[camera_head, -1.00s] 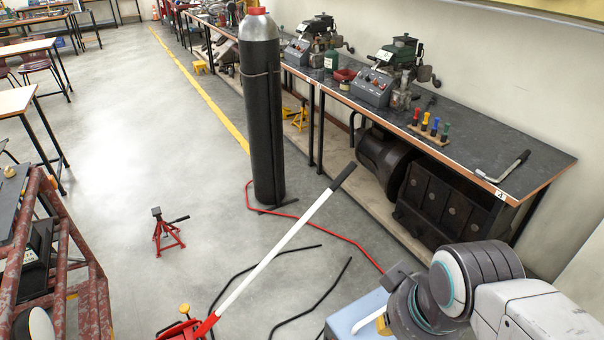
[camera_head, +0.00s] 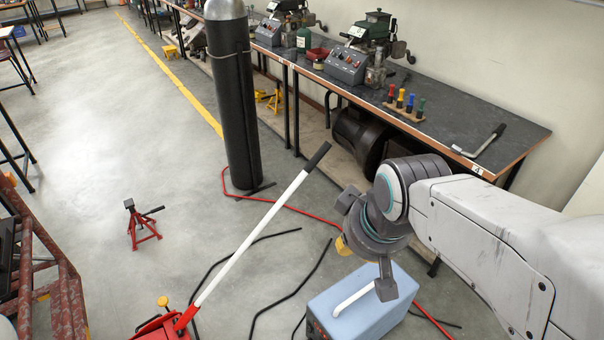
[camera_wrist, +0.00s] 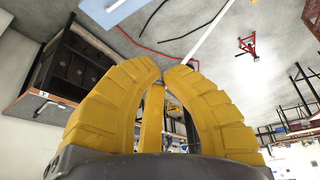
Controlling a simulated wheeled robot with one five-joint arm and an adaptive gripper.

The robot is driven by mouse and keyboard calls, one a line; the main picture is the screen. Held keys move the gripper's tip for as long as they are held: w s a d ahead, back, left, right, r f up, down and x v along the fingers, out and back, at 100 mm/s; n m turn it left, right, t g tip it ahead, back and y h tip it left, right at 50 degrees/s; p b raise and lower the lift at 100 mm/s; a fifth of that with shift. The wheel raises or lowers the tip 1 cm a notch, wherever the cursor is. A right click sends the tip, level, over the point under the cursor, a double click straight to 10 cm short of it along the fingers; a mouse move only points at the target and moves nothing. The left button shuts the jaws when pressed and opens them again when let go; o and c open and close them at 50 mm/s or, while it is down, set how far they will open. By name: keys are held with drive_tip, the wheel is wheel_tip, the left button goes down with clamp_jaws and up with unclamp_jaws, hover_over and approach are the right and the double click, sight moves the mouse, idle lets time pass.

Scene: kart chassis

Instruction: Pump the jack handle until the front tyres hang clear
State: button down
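The jack's red body (camera_head: 166,326) is at the bottom left of the head view, partly cut off by the edge. Its long white handle (camera_head: 250,236) slants up and right to a black grip (camera_head: 317,156). My gripper (camera_head: 342,246) shows only in part in the head view, right of the handle and apart from it. In the wrist view its yellow fingers (camera_wrist: 163,71) curve together, tips almost meeting, with nothing seen held. The white handle (camera_wrist: 197,44) passes beyond the tips. I cannot make out the front tyres.
A blue box (camera_head: 362,305) stands below my arm. A tall dark cylinder (camera_head: 238,110) stands behind the handle. A red axle stand (camera_head: 141,224) is at left, by a worn red frame (camera_head: 58,290). Hoses lie on the floor. A workbench (camera_head: 470,125) runs along the wall.

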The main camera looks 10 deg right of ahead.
drive_tip(key=w+f+n+t+b, duration=0.2)
drive_tip(key=w+f+b, duration=0.15)
drive_tip(key=w, duration=0.95)
drive_tip(key=w+f+n+t+b, duration=0.2)
drive_tip(key=w+f+b, duration=0.15)
drive_tip(key=w, duration=0.95)
drive_tip(key=w+f+n+t+b, duration=0.2)
drive_tip(key=w+f, duration=0.5)
drive_tip(key=w, duration=0.4)
drive_tip(key=w+f+n+t+b, duration=0.1)
drive_tip(key=w+f+t+b, duration=0.1)
drive_tip(key=w+f+b, duration=0.3)
drive_tip(key=w+f, duration=0.3)
drive_tip(key=w, duration=0.3)
drive_tip(key=shift+d+f+n+b, duration=0.15)
drive_tip(key=shift+d+n+b, duration=0.15)
drive_tip(key=shift+d+n, duration=0.1)
